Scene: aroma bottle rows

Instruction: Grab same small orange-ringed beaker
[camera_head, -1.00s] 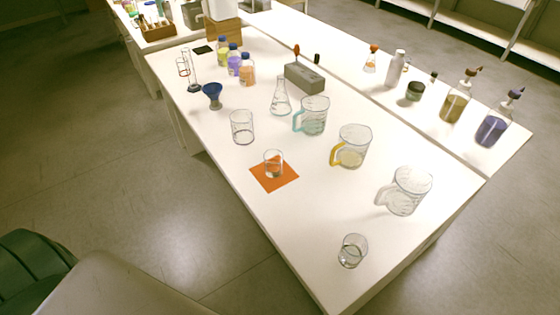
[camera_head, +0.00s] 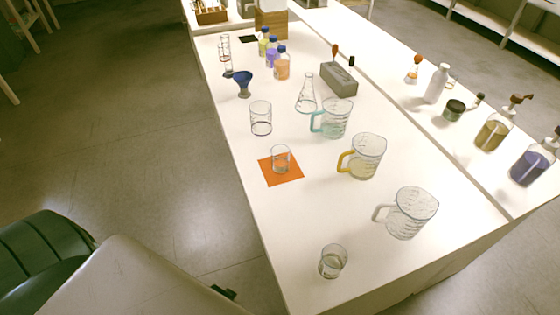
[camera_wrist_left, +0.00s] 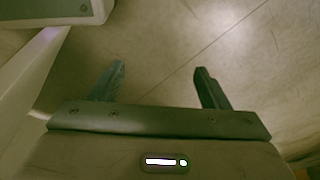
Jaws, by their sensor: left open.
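A small clear beaker (camera_head: 281,158) stands upright on a square orange mat (camera_head: 283,176) on the white table. Another small clear beaker (camera_head: 333,261) stands near the table's front edge. I cannot make out a clear orange ring on either one; the mat's colour shows through the first. In the left wrist view my left gripper (camera_wrist_left: 159,70) is open and empty, with bare floor beyond its fingers. It is away from both beakers, neither of which shows in that view. My right gripper is not in view.
A larger beaker (camera_head: 261,118), a flask (camera_head: 306,95), a teal-handled jug (camera_head: 333,118), a yellow-handled jug (camera_head: 364,156) and a clear-handled jug (camera_head: 408,212) stand on the table. A blue funnel (camera_head: 243,83) stands further back. The table's near left part is clear.

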